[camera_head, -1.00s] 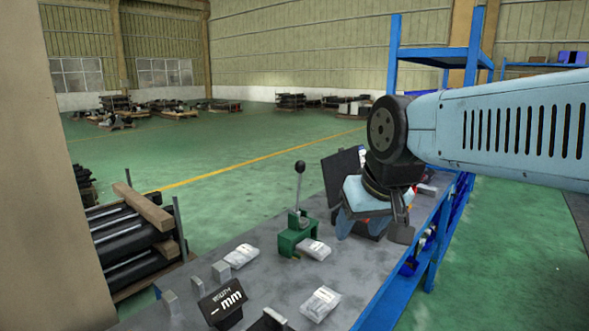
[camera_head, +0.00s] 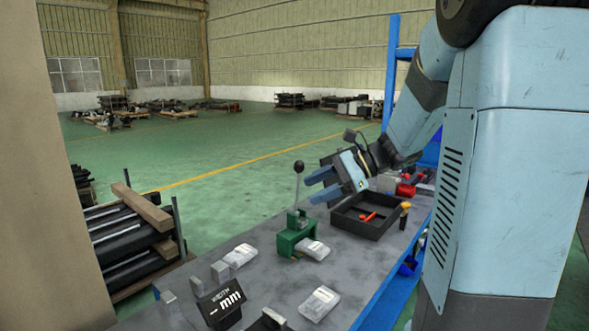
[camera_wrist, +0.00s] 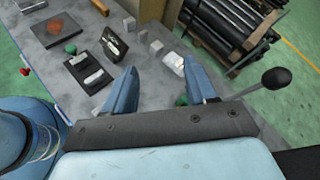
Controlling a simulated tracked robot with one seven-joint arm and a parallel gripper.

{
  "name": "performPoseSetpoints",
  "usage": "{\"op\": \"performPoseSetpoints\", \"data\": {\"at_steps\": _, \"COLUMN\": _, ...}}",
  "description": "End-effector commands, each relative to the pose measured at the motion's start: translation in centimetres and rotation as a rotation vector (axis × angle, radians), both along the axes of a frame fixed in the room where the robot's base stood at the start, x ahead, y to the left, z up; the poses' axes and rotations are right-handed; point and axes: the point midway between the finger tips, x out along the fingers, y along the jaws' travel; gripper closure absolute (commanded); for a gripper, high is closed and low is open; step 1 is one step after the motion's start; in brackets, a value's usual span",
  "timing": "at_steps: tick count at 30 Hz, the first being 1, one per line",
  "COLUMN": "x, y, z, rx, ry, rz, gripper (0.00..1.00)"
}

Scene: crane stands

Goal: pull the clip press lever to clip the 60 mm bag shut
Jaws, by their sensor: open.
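The clip press (camera_head: 296,236) is a green block on the bench, with an upright lever (camera_head: 299,186) topped by a black ball knob (camera_head: 299,167). A pale bag (camera_head: 313,249) lies at its right side; I cannot tell whether its neck sits in the press. My gripper (camera_head: 311,188) is open and empty, its blue fingers pointing left, just right of the lever and apart from it. In the wrist view the lever knob (camera_wrist: 276,79) shows right of the right finger, outside the jaws. A bit of the press's green body (camera_wrist: 182,100) shows near that finger.
Other bags lie left of the press (camera_head: 239,256) and at the front (camera_head: 320,303). A black width display (camera_head: 222,303) and small metal blocks stand near the front left. A black tray (camera_head: 367,216) holding a red-handled tool sits under my gripper's right.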

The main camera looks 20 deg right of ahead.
Motion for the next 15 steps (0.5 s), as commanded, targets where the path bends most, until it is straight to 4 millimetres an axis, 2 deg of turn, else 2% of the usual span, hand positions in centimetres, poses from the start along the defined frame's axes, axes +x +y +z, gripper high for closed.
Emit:
{"op": "performPoseSetpoints", "data": {"at_steps": 1, "x": 1.6, "y": -1.3, "z": -0.2, "rx": 0.075, "ry": 0.035, "rz": -0.054, "gripper": 0.44}}
{"op": "performPoseSetpoints", "data": {"at_steps": 3, "x": 3.6, "y": -3.0, "z": -0.2, "rx": 0.181, "ry": 0.075, "rz": -0.125, "gripper": 0.44}}
{"op": "performPoseSetpoints", "data": {"at_steps": 7, "x": 6.7, "y": -6.4, "z": -0.4, "rx": 0.358, "ry": 0.129, "rz": -0.239, "gripper": 0.44}}
{"op": "performPoseSetpoints", "data": {"at_steps": 12, "x": 9.2, "y": -10.1, "z": -0.8, "rx": 0.52, "ry": 0.164, "rz": -0.338, "gripper": 0.44}}
{"op": "performPoseSetpoints", "data": {"at_steps": 15, "x": 9.9, "y": -11.3, "z": -0.9, "rx": 0.571, "ry": 0.173, "rz": -0.367, "gripper": 0.44}}
